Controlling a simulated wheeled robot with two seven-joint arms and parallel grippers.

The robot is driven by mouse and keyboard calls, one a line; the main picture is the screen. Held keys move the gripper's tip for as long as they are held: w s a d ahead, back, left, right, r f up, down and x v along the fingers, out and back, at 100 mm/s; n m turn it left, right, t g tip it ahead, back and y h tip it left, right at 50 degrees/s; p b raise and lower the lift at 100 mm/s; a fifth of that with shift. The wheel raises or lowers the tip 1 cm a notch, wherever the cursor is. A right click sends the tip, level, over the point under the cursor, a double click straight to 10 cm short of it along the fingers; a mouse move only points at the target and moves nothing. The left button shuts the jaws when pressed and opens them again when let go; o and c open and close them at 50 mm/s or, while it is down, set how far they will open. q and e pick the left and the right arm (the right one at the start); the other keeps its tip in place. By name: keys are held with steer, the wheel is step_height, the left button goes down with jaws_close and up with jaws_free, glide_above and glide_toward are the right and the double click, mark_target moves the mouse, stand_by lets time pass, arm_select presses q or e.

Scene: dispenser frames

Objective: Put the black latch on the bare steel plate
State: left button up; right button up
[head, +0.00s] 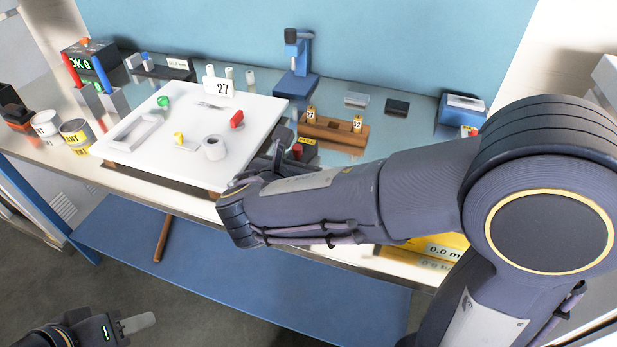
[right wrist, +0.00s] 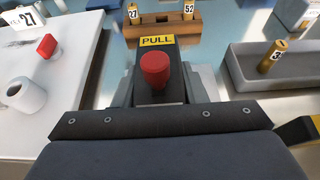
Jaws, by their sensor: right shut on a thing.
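A black block with a red knob and a yellow PULL label, which looks like the black latch (right wrist: 173,56), sits between the fingers of my right gripper (right wrist: 160,88). In the head view my right gripper (head: 283,148) is at the right edge of the white board, and my forearm hides much around it. I cannot tell whether the block is off the surface. At the back of the table lie a light grey plate (head: 356,99), perhaps the bare steel plate, and a darker one (head: 397,106). My left gripper (head: 138,322) is low at the bottom left, away from the table.
A wooden rack (head: 335,131) with numbered brass cylinders stands before the plates. A blue stand (head: 296,75) and a blue box (head: 461,108) flank them. A grey tray (right wrist: 240,72) is to the right.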

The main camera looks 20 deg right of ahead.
steer(key=shift+d+f, duration=0.25)
steer(key=shift+f, duration=0.05)
steer(key=f, duration=0.1)
steer(key=d+f, duration=0.1)
steer(key=f+b, duration=0.1)
steer(key=shift+w+d+f, duration=0.15)
steer(key=shift+w+f, duration=0.2)
steer(key=shift+f, duration=0.4)
steer(key=shift+f, duration=0.1)
steer(key=shift+f, duration=0.15)
steer(key=o, duration=1.2)
